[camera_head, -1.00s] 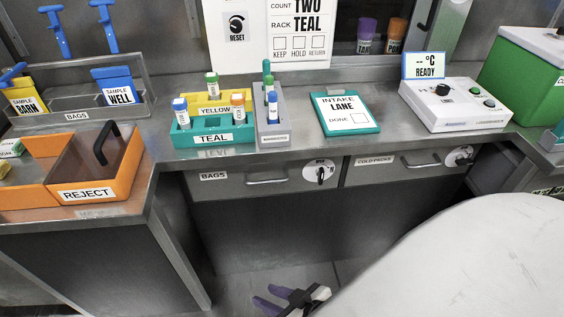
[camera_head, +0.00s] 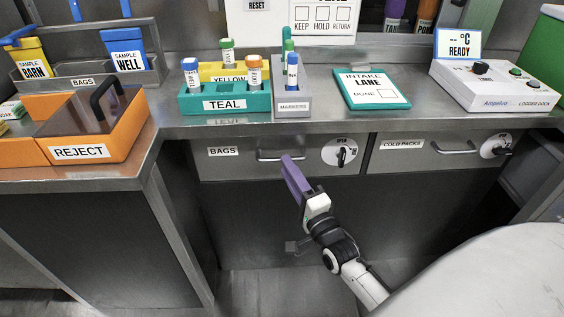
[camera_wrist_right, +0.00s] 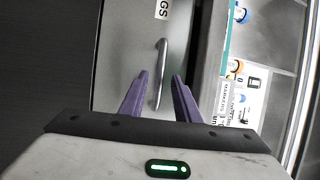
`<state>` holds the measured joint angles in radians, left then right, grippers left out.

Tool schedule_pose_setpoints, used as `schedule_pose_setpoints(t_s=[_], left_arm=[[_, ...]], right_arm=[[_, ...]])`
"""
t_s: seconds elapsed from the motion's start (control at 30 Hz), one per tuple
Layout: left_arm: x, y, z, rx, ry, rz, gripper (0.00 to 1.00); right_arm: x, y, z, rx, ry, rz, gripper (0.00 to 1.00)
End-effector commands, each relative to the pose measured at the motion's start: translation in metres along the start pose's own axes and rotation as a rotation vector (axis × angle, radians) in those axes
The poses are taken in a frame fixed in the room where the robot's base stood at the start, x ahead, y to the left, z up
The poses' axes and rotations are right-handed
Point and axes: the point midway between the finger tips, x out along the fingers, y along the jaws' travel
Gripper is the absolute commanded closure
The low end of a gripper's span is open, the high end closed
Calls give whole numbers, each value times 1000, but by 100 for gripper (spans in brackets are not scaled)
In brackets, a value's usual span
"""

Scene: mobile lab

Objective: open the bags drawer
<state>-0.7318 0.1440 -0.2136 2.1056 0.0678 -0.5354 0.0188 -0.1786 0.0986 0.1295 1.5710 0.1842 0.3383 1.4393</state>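The bags drawer (camera_head: 240,166) is a grey front under the counter, labelled BAGS, and it is closed. Its bar handle (camera_head: 282,155) is horizontal, with a round white dial and black latch (camera_head: 343,153) at its right. My right gripper (camera_head: 290,165), with purple fingers, is just in front of and below the handle. In the right wrist view the fingers (camera_wrist_right: 160,88) are apart, and the handle (camera_wrist_right: 160,72) shows between and beyond them. I cannot tell whether they touch it. My left gripper is not in view.
The cold packs drawer (camera_head: 420,158) is closed to the right. The counter above holds a teal rack (camera_head: 225,104), a markers holder (camera_head: 292,104) and an intake lane board (camera_head: 371,90). An orange reject bin (camera_head: 118,135) stands at left. Floor below the drawers is clear.

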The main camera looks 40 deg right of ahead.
Motion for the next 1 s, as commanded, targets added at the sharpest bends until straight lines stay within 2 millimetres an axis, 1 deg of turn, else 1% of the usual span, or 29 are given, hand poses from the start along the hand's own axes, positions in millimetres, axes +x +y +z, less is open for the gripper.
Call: schedule_pose_setpoints(t_s=[0.03, 0.1, 0.23, 0.4, 0.63, 0.77, 0.8, 1.0], left_arm=[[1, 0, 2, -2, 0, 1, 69], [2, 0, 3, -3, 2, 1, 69], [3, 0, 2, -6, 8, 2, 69], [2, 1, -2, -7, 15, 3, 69], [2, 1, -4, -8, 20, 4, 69], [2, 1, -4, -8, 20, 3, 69], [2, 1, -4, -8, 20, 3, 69], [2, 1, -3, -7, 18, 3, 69]], right_arm=[[10, 0, 0, 1, 1, -3, 71], [21, 1, 0, 1, 1, -1, 71], [36, 1, 0, -1, 0, 0, 71], [43, 1, 0, -1, 0, 2, 71], [43, 0, 0, -1, -1, 2, 71], [43, 0, 0, -2, -1, 2, 92], [43, 0, 0, -2, -1, 2, 99], [43, 0, 0, -2, -1, 2, 100]])
